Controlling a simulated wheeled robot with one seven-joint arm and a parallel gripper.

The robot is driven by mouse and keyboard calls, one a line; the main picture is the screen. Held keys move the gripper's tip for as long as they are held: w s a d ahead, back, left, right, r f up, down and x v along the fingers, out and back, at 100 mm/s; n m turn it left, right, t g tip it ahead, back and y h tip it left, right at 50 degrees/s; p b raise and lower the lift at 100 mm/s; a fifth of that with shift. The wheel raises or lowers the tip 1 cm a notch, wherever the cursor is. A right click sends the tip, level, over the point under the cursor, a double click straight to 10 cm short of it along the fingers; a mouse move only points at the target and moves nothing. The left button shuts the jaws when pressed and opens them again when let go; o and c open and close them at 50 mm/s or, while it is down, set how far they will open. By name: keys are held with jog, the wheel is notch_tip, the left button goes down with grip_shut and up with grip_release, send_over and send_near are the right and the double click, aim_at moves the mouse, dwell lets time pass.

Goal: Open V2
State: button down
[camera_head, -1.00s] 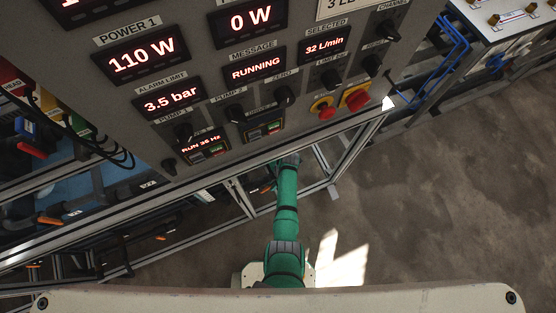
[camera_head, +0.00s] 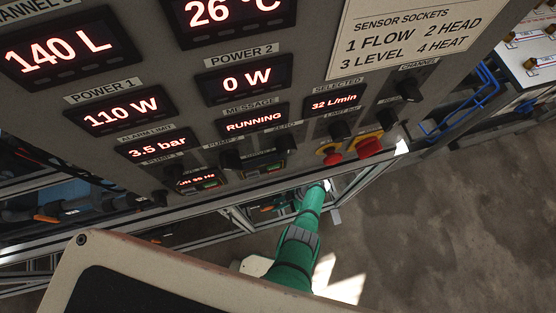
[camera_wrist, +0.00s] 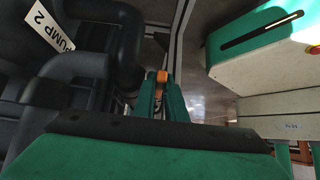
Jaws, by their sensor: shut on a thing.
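My gripper (camera_wrist: 162,92) shows in the wrist view, its two green fingers close together and shut on a small orange handle (camera_wrist: 162,76). The handle's tip shows between the fingertips; the rest of it is hidden. No V2 label is readable now, so I cannot confirm which valve this handle belongs to, nor whether that valve is open. In the head view my green arm reaches in under the control panel (camera_head: 305,95), and the gripper itself cannot be made out there.
Thick dark pipes, one with a PUMP 2 label (camera_wrist: 50,38), stand close at the left of the wrist view. The panel has lit displays, knobs and a red button (camera_head: 368,147). Metal frame rails run below it. The floor (camera_head: 450,230) at right is clear.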

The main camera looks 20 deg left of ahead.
jog(key=shift+f, duration=0.1)
dwell(0.3)
jog(key=c, duration=2.1)
grip_release()
jog(key=v, duration=1)
jog(key=shift+w+d+r, duration=0.1)
jog(key=shift+d+r, duration=0.15)
jog(key=shift+r, duration=0.05)
